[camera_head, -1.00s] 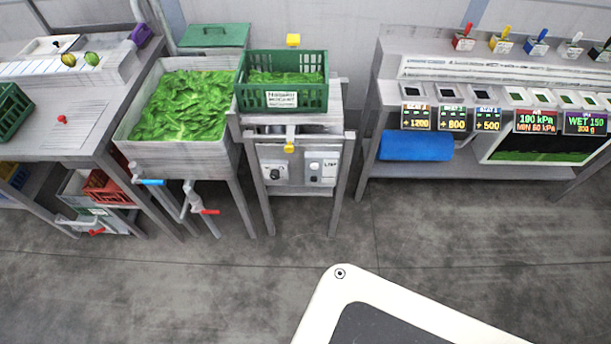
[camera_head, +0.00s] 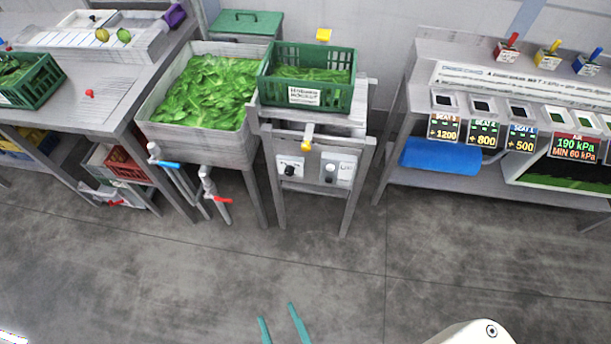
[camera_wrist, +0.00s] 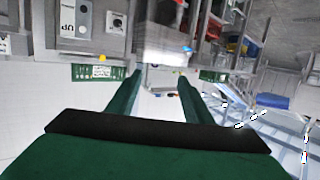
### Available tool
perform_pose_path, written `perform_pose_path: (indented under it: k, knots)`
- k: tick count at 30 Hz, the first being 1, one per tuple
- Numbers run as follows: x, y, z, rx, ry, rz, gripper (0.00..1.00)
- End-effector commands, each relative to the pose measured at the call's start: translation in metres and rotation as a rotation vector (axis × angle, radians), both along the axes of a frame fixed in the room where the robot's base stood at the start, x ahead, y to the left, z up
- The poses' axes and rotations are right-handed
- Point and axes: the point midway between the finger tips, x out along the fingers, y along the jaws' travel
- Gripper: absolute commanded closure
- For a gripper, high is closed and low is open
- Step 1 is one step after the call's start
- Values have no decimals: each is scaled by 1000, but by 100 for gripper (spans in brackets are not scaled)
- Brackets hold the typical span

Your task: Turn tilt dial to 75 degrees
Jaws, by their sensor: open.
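The tilt dial (camera_head: 290,168) is a dark knob on a pale plate, at the left of the panel on the grey stand. Its angle marks are too small to read. In the wrist view the panel is upside down at the upper left, with the dial (camera_wrist: 116,22) beside a plate lettered "UP". My gripper (camera_head: 277,313) shows as two teal fingers at the bottom of the head view, over the floor in front of the stand. It is open and empty, well apart from the dial. Its fingers (camera_wrist: 160,75) also show in the wrist view.
A switch box (camera_head: 338,169) sits right of the dial, with a yellow latch (camera_head: 308,137) above. A green crate (camera_head: 308,90) stands on top. The sink of greens (camera_head: 200,93) with blue and red valve handles is at left; a bench with displays (camera_head: 480,180) is at right. The floor between is clear.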

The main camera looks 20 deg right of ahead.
Motion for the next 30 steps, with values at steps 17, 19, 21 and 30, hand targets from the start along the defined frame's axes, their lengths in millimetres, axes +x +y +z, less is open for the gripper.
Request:
perform_pose_path:
  k: [17,19,21,30]
  knots:
    - [148,-34,-103,-77,-221,-223,54]
    - [172,-43,-114,-94,-233,-263,54]
    - [196,-53,-125,-114,-239,-304,54]
    - [300,-103,-158,-196,-214,-473,54]
